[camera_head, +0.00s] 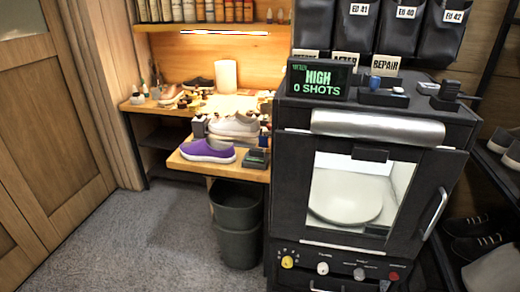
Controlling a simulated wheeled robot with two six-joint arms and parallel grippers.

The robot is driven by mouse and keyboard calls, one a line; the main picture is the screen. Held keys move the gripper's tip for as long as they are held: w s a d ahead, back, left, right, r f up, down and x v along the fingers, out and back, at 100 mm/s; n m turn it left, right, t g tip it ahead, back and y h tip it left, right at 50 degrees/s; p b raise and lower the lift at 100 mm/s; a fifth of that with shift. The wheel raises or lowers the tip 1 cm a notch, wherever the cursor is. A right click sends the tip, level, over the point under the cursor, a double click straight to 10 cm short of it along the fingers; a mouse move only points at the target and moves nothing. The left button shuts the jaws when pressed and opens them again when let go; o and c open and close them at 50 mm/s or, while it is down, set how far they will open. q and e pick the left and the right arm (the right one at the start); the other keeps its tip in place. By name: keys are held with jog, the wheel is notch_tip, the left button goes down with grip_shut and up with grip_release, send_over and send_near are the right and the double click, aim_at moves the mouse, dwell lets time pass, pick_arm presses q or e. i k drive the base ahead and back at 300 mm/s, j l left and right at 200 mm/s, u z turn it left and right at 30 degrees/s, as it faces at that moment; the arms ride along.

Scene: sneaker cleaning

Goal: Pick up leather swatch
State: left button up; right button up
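I cannot single out a leather swatch; any swatch among the small items on the workbench (146,106) is too small to tell. A purple sneaker (207,151) with a white sole sits on the lower front board of the bench. A pale sneaker (235,125) sits just behind it. A small dark green and black item (256,159) lies to the right of the purple sneaker. Neither of my grippers is in view.
A large black machine (284,200) with a glass door and a lit display (318,79) fills the right-centre. A dark bin (239,222) stands below the bench. Shoe shelves are at the far right. Grey carpet (130,240) is clear at the left, before a wooden door (50,130).

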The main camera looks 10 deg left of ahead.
aim_at(263, 141)
jog(key=j+z, duration=0.1)
jog(key=z, duration=0.3)
jog(key=i+j+z, duration=0.1)
jog(key=z, duration=0.3)
jog(key=j+z, duration=0.15)
jog(key=z, duration=0.25)
jog(key=j+z, duration=0.1)
jog(key=z, duration=0.3)
jog(key=j+z, duration=0.15)
jog(key=z, duration=0.25)
jog(key=k+j+z, duration=0.2)
jog(key=j+z, duration=0.25)
jog(key=k+j+z, duration=0.65)
jog(key=j+z, duration=0.2)
jog(key=k+j+z, duration=0.2)
jog(key=k+z, duration=0.2)
jog(key=k+l+z, duration=0.1)
jog(key=k+z, duration=0.35)
jog(key=k, duration=1.2)
